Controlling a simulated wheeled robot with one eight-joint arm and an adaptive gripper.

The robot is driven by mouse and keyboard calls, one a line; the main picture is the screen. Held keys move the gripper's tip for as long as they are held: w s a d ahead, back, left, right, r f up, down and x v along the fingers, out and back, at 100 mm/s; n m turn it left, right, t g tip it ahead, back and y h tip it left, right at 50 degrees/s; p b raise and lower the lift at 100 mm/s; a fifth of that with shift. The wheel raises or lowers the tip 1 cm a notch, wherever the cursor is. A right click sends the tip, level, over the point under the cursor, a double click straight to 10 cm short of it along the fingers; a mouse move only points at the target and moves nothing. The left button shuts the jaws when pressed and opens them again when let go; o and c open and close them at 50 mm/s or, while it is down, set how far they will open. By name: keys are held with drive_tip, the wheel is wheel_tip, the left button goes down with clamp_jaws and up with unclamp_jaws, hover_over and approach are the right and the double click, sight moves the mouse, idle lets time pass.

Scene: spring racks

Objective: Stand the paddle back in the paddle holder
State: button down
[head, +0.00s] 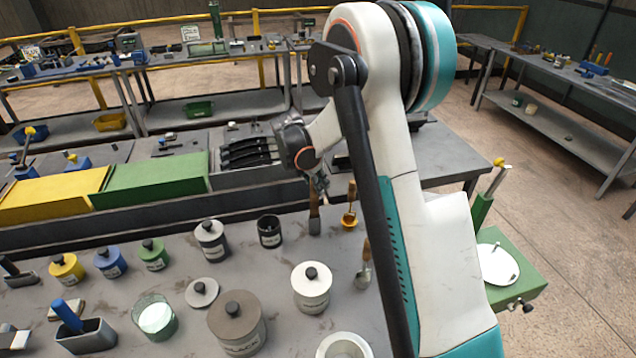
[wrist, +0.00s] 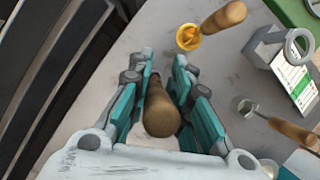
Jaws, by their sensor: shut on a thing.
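The paddle (head: 314,217) hangs upright below my gripper (head: 318,186) in the head view, with a wooden handle and a darker, flat lower part. In the wrist view its rounded wooden handle (wrist: 160,108) lies between the two teal fingers of my gripper (wrist: 163,85), which is shut on it. The paddle's lower end is hidden in the wrist view. In the head view I cannot tell whether it touches the bench. An open dark cup (head: 269,240) with a pale label stands just left of the paddle; it may be the paddle holder, but its label is unreadable.
Right of the paddle are an orange scoop (head: 349,219) and a metal ladle (head: 363,277), both wooden-handled. Yellow (head: 50,197) and green (head: 152,180) bins are behind. Some bare bench lies between them.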

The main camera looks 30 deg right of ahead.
drive_tip(key=shift+f+b, duration=1.65)
drive_tip(key=shift+f, duration=0.55)
drive_tip(key=c, duration=1.4)
unclamp_jaws()
drive_tip(key=o, duration=0.5)
drive_tip(key=shift+r, duration=0.2)
drive_tip(key=shift+r+p, duration=1.8)
drive_tip(key=shift+r, duration=1.55)
